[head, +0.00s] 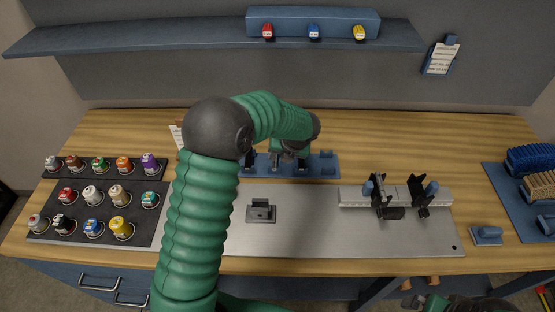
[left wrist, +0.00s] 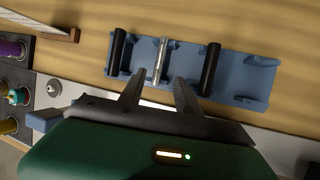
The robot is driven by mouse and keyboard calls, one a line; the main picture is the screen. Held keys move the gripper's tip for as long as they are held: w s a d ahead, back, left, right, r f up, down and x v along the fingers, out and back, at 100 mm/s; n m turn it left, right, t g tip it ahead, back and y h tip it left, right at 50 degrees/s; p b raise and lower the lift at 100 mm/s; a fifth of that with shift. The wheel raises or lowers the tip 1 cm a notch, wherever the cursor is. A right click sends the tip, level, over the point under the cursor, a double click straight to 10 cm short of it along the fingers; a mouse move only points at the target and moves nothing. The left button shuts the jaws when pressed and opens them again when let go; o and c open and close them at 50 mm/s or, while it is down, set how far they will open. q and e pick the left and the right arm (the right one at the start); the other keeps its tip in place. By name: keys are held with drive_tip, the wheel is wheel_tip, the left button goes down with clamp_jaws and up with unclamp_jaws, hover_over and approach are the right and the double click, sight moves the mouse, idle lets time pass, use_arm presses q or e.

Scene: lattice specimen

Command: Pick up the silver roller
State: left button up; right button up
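The silver roller (left wrist: 160,62) lies in a blue rack (left wrist: 240,80) between two black rollers (left wrist: 118,52) (left wrist: 209,68) in the left wrist view. My left gripper (left wrist: 158,88) is open, with its two fingertips apart on either side of the silver roller's near end; I cannot tell whether they touch it. In the head view my left gripper (head: 288,160) is over the blue rack (head: 327,166), and the silver roller is hidden or too small to make out there. My right gripper (head: 415,301) shows only partly at the bottom edge, and its fingers are unclear.
A black tray of colored bottles (head: 150,222) is on the left. A metal plate holds a small grey block (head: 261,211) and a white rail with black clamps (head: 410,196). A blue mat with brushes (head: 515,205) is at the right. A shelf (head: 200,36) hangs behind the table.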

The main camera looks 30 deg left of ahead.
sight(274, 161)
use_arm(q)
drive_tip(key=a+f, duration=0.3)
drive_tip(key=shift+w+f, duration=0.3)
drive_tip(key=shift+f, duration=0.1)
drive_tip(key=shift+w+f, duration=0.15)
drive_tip(key=shift+f, duration=0.1)
drive_tip(key=shift+w+d, duration=0.15)
drive_tip(key=shift+d, duration=0.45)
drive_tip(key=shift+c, duration=0.6)
drive_tip(key=shift+d+r, duration=0.1)
drive_tip(key=shift+c, duration=2.4)
drive_tip(key=shift+a, duration=0.3)
drive_tip(key=shift+c, duration=1.2)
drive_tip(key=shift+a, duration=0.2)
clamp_jaws()
use_arm(e)
drive_tip(key=shift+s+a+r, duration=0.3)
drive_tip(key=shift+s+a, duration=0.05)
drive_tip(key=shift+a, duration=0.15)
